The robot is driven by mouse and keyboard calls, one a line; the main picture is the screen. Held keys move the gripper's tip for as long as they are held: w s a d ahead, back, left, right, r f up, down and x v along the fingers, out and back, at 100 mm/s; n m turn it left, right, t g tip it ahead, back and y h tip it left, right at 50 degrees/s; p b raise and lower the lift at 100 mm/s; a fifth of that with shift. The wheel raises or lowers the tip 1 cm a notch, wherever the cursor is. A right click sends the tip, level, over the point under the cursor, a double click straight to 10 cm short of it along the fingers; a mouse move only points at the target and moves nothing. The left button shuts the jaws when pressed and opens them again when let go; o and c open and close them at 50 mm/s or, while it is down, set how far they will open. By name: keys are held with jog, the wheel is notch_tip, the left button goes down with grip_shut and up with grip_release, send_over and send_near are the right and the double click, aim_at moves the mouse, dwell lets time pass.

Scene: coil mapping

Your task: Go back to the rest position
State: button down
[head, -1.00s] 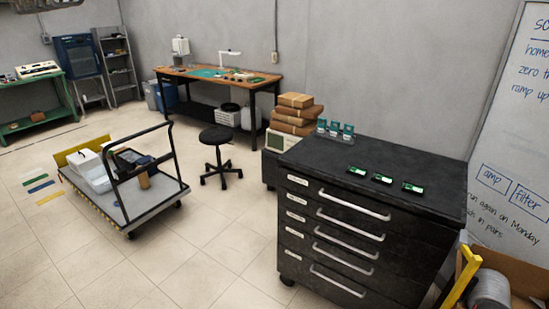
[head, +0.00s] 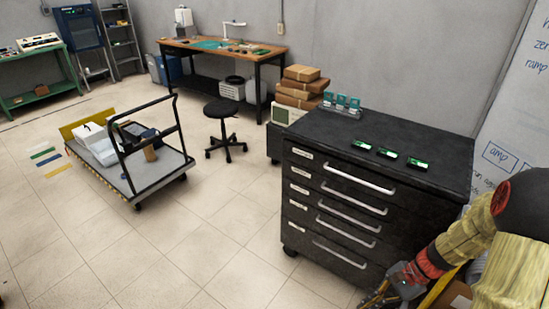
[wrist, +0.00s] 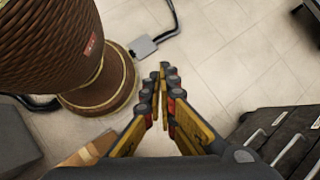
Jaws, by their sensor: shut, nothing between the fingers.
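My gripper (head: 374,299) is low at the bottom right of the head view, in front of the black drawer cabinet's lower right side and partly cut off by the frame edge. In the wrist view my gripper (wrist: 163,75) points over the tiled floor, its yellow fingers together at the tips with nothing between them. My arm, in yellow sleeving, comes in from the right edge of the head view.
The black drawer cabinet (head: 335,215) carries three green boards (head: 388,153) and a small rack (head: 341,104). In the wrist view a large brown ribbed cylinder (wrist: 50,45) stands left of my gripper, by a grey box (wrist: 143,47). A trolley (head: 130,175) stands on open floor.

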jog(key=s+a+r+n+t+h, duration=0.2)
jog(key=s+r+n, duration=0.1)
jog(key=r, duration=0.6)
jog(key=s+a+r+n+t+h, duration=0.2)
jog(key=r+n, duration=0.4)
jog(key=r, duration=0.4)
jog(key=s+a+r+n+t+h, duration=0.3)
jog(key=s+a+r+n, duration=0.1)
jog(key=r, duration=0.5)
jog(key=shift+s+a+r+n, duration=0.2)
jog(key=shift+s+r+n, duration=0.1)
jog(key=shift+s, duration=0.2)
